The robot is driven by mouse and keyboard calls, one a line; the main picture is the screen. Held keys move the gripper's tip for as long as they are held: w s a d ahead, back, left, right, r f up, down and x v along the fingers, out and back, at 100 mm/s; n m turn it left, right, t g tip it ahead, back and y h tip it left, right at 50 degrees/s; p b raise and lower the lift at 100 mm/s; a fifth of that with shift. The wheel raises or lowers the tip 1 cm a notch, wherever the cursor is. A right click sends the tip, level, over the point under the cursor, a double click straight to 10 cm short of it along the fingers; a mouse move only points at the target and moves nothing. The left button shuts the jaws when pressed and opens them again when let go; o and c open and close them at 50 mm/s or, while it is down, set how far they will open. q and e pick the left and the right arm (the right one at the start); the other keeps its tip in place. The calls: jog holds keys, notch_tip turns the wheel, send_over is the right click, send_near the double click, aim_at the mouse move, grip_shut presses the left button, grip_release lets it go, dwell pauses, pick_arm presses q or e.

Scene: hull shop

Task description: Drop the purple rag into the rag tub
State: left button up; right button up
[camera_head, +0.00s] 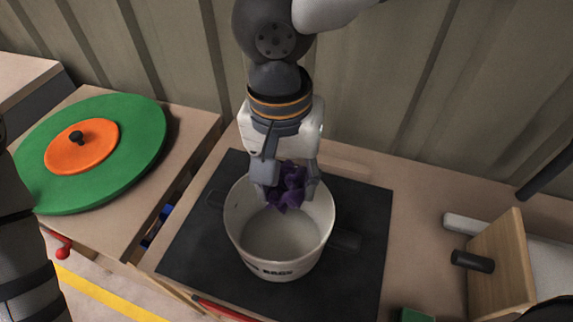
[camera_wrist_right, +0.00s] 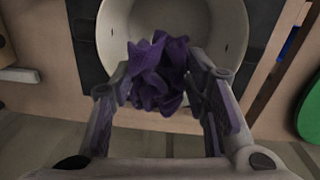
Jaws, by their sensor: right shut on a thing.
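The purple rag (camera_head: 287,187) is a crumpled bundle held between the fingers of my right gripper (camera_head: 284,186). It also shows in the right wrist view (camera_wrist_right: 158,75), between both fingers of the gripper (camera_wrist_right: 160,95). The rag tub (camera_head: 279,268) is a white round tub with dark lettering on its front, standing on a dark mat. The rag is at the back part of the tub's opening, around rim height. I see no rag inside on the tub's floor. The tub also shows in the right wrist view (camera_wrist_right: 240,35). My left gripper is not in view.
The dark mat (camera_head: 192,252) lies on the wooden bench (camera_head: 412,250). A green disc (camera_head: 140,150) with an orange disc (camera_head: 62,155) and dark knob lies at left. A wooden block (camera_head: 500,265) with a dark peg stands at right. A ribbed wall is behind.

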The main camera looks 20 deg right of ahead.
aim_at(287, 195)
notch_tip(287, 195, down, 4)
jog(key=shift+r+b, duration=0.2)
jog(key=shift+b, duration=0.25)
jog(key=shift+r, duration=0.1)
jog(key=o, duration=0.8)
jog(key=shift+c, duration=0.2)
jog(key=r, duration=1.2)
jog(key=shift+w+a, duration=0.1)
jog(key=shift+a, duration=0.1)
